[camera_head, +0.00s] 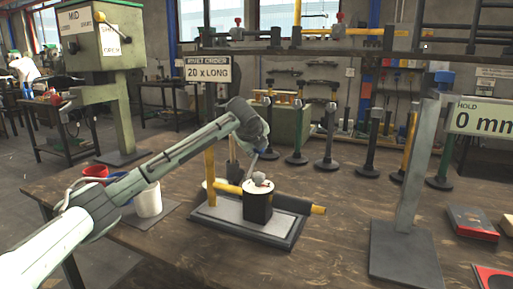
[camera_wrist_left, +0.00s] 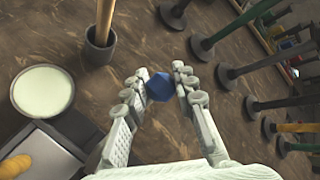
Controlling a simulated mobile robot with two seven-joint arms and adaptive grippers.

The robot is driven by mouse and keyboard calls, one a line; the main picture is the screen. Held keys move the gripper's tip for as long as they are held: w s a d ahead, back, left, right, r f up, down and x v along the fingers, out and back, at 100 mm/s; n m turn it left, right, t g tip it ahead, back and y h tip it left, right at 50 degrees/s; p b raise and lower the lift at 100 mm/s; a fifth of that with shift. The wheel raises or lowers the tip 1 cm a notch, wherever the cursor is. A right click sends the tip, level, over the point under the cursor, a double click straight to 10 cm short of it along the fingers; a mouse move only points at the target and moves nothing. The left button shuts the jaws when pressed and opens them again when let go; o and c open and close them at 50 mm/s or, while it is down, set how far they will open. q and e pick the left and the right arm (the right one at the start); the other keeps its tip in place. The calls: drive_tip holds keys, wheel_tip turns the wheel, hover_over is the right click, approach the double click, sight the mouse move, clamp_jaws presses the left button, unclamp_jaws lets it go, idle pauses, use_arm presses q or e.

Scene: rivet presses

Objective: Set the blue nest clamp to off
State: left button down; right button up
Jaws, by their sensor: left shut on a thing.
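A blue faceted knob (camera_wrist_left: 160,87), which looks like the blue nest clamp, sits between the fingertips of my left gripper (camera_wrist_left: 158,84) in the left wrist view. The fingers are closed against its two sides. Whether it stands at on or off cannot be told. In the head view my left gripper (camera_head: 268,152) is tipped downward behind the black cylinder with the pale top (camera_head: 258,207), and the blue knob is hidden there. My right gripper is not in view.
Several dark-footed posts stand behind. A grey upright (camera_head: 415,170) stands right.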

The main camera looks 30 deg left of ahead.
use_arm(q)
drive_tip(key=shift+d+f, duration=0.55)
drive_tip(key=shift+f, duration=0.05)
drive_tip(key=c, duration=1.3)
unclamp_jaws()
drive_tip(key=shift+o, duration=0.5)
drive_tip(key=shift+w+f, duration=0.1)
drive_tip(key=shift+f, duration=0.05)
